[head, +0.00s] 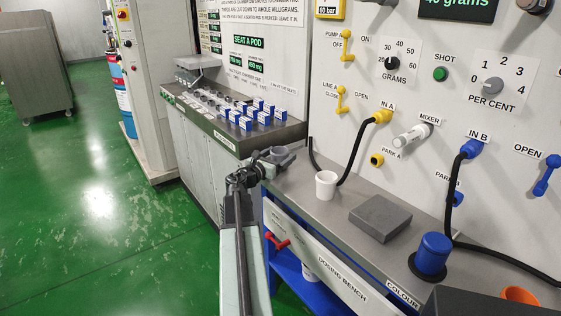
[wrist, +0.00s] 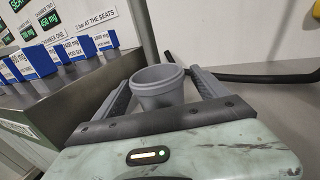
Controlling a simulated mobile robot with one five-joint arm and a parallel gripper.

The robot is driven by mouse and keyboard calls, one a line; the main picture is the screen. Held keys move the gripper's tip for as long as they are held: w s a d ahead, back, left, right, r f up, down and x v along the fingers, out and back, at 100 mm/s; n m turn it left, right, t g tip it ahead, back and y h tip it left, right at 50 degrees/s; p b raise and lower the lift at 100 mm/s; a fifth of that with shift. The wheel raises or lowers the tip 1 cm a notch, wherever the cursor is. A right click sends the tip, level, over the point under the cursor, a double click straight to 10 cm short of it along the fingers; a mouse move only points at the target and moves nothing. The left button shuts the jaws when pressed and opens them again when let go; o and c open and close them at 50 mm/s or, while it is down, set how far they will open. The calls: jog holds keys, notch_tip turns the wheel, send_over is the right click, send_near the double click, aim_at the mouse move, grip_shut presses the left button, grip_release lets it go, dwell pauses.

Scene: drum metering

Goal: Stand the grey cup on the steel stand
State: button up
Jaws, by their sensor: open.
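The grey cup (wrist: 160,88) stands upright between the two fingers of my gripper (wrist: 165,84) in the wrist view. The fingers are open on either side of it, and its base is hidden by my gripper's front edge. In the head view my gripper (head: 268,163) is at the bench's far left corner, with the grey cup (head: 284,157) small and partly hidden there. A flat grey block (head: 380,216) lies on the dosing bench to the right; it may be the steel stand, but I cannot tell for sure.
A white cup (head: 326,185) stands on the dosing bench (head: 317,218) between my gripper and the flat block. A blue capped container (head: 432,256) and black hoses are farther right. Blue-and-white pods (head: 262,110) stand on the left counter. The wall carries valves and knobs.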

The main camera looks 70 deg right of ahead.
jog(key=shift+d, duration=0.3)
jog(key=shift+a, duration=0.1)
jog(key=c, duration=1.6)
notch_tip(320, 180, up, 10)
jog(key=p, duration=1)
